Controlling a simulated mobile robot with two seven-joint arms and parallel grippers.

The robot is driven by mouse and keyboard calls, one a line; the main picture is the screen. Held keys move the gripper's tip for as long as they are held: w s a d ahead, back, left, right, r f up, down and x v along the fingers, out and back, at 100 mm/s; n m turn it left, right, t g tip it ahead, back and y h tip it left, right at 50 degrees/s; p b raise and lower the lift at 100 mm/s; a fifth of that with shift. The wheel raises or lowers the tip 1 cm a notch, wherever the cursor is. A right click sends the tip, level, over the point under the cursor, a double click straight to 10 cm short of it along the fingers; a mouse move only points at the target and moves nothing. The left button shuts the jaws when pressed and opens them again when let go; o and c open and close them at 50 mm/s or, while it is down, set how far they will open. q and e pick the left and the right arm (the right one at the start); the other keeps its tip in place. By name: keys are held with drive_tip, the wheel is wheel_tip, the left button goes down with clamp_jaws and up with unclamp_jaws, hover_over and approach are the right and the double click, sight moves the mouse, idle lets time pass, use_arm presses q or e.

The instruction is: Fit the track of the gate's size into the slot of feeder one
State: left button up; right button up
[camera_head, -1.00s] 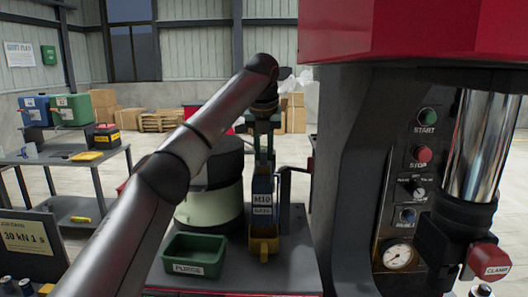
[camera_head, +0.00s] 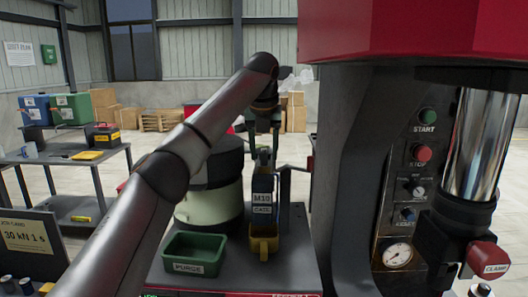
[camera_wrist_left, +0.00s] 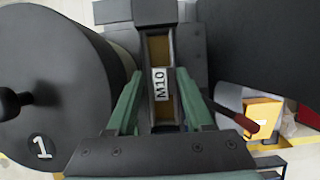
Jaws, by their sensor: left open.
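My left gripper (camera_head: 263,146) is open above the far side of the feeder stand; its green fingers (camera_wrist_left: 160,92) also show in the left wrist view. Between them, apart from both, is a track (camera_wrist_left: 160,112) with a brownish channel and an M10 label. It lies in line with a dark block beyond and appears seated in the slot; its underside is hidden. A blue gate (camera_head: 262,186) labelled M10 faces the head camera. Feeder one's bowl (camera_head: 212,200) stands left of it; its dark top bears a 1 in the wrist view (camera_wrist_left: 60,80). My right gripper is out of view.
A green PURGE tray (camera_head: 194,253) and a yellow bin (camera_head: 263,245) stand in front. A lever with a red handle (camera_wrist_left: 240,122) is right of the fingers. The large dark press column (camera_head: 345,180) closes off the right side.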

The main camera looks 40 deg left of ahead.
use_arm(q)
drive_tip(key=v, duration=1.2)
